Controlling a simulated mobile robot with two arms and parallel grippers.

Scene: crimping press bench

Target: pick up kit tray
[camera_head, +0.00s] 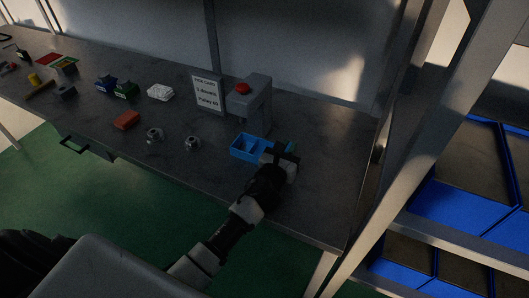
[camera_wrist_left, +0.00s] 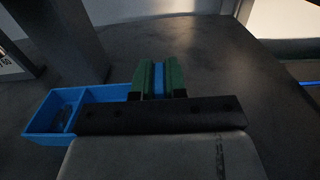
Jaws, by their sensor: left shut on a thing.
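The kit tray (camera_head: 243,147) is a blue open box with compartments on the dark bench top, in front of the press. My left gripper (camera_head: 284,152) is at its right end, with the arm reaching in from the lower middle. In the left wrist view the tray (camera_wrist_left: 106,92) extends left from the gripper, and a dark item shows in its left compartment. The green fingers of my left gripper (camera_wrist_left: 159,78) are shut on a blue wall of the tray. I cannot tell whether the tray touches the bench. My right gripper is not in view.
The grey press with a red button (camera_head: 243,88) stands close behind the tray, beside a white sign (camera_head: 207,92). Two metal parts (camera_head: 192,143) and a red block (camera_head: 126,120) lie left. A frame post (camera_head: 385,140) borders the bench's right side; bench right of the gripper is clear.

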